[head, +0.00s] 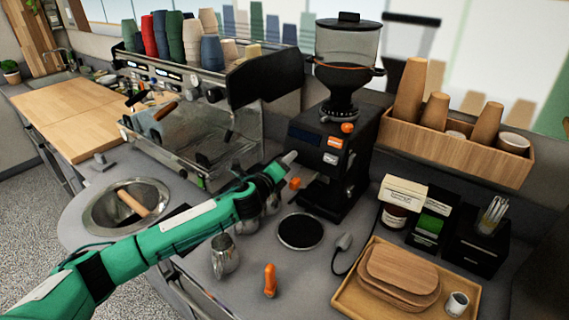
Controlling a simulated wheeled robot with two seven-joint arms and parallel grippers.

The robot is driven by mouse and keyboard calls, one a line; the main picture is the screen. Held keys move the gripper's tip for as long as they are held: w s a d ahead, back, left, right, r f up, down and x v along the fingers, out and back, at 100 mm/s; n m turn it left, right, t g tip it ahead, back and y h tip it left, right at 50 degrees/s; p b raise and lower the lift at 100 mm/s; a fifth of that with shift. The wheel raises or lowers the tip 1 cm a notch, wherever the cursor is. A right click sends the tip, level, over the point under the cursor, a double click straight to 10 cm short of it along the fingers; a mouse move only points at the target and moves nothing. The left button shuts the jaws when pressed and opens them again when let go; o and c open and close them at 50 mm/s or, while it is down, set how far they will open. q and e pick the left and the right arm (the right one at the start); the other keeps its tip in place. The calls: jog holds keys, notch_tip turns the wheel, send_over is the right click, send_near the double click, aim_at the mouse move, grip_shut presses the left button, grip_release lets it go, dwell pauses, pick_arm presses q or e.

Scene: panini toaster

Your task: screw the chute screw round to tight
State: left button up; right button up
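The black coffee grinder (343,160) stands right of centre with a clear hopper on top. An orange knob (347,128) sits high on its body, and a small orange part (295,183) shows low at its left side. I cannot tell for sure which of these is the chute screw. My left arm reaches in from the lower left, and my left gripper (289,158) is at the left side of the grinder, just above the small orange part. Its fingers are too small and partly hidden to show whether they are open. My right gripper is not in view.
An espresso machine (190,125) with stacked cups stands behind my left arm. A metal pitcher (225,257), an orange-handled tool (270,281) and a round black mat (300,231) are on the counter. A wooden tray (350,299) with boards is at right.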

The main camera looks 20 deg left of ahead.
pick_arm(q)
jog(key=shift+s, duration=0.1)
jog(key=b+v, duration=0.4)
jog(key=v, duration=0.9)
jog(key=shift+s+a, duration=0.15)
jog(key=shift+s, duration=0.15)
